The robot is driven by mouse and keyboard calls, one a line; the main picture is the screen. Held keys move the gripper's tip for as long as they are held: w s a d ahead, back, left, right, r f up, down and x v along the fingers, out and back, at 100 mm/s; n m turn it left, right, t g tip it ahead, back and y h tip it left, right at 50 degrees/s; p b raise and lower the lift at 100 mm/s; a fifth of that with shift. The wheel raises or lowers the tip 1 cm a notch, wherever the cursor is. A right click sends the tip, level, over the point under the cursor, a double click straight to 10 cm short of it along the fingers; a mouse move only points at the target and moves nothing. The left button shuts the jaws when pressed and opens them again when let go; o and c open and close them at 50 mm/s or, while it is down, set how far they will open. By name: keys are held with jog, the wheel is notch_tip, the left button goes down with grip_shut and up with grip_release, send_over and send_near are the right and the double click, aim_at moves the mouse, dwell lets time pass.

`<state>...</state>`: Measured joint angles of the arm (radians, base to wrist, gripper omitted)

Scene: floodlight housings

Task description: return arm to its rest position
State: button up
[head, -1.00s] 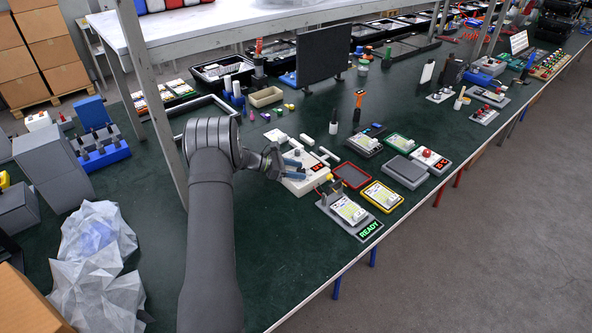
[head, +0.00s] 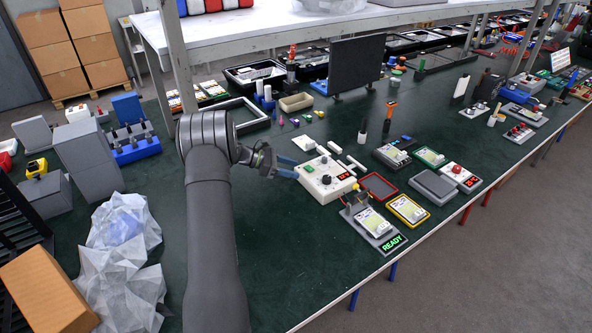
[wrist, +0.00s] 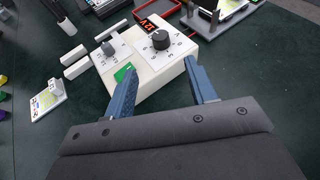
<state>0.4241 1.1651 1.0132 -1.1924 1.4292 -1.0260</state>
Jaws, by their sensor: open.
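My gripper (head: 292,167) is at the left side of a white control box (head: 327,187) in the head view. Its two blue fingers are spread apart with nothing held between them. In the wrist view the open gripper (wrist: 158,75) points at the same white box (wrist: 150,62), which lies just beyond and partly between the fingertips. The box has two dark knobs, a green patch and a red lit display. Whether a finger touches the box, I cannot tell. My arm reaches up from the bottom of the head view.
A red tray (head: 379,186), a yellow-framed unit (head: 408,210) and a fixture with a green READY display (head: 393,243) stand right of the box. Crumpled translucent bags (head: 122,255) lie left of my arm. A shelf post (head: 174,60) rises behind it. Bare green table lies in front.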

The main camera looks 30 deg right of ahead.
aim_at(326, 179)
jog(key=x, duration=1.2)
dwell(0.4)
jog(key=shift+f, duration=0.1)
jog(key=shift+s+a+n+t, duration=0.1)
jog(key=shift+n+t, duration=0.4)
jog(key=n+t, duration=0.1)
jog(key=n+t+h, duration=0.1)
jog(key=n+t, duration=0.1)
jog(key=t, duration=0.1)
jog(key=shift+s+n+h, duration=0.3)
jog(key=shift+n, duration=0.1)
jog(key=shift+s+n+t, duration=0.2)
jog(key=shift+n+t, duration=1)
jog(key=shift+t, duration=0.25)
jog(key=shift+s+n+t, duration=0.15)
jog(key=shift+n+t, duration=1.05)
jog(key=shift+t, duration=0.25)
jog(key=shift+s+n+t+y, duration=0.1)
jog(key=shift+n+t+y, duration=0.5)
jog(key=shift+n+t, duration=0.1)
jog(key=v, duration=1.1)
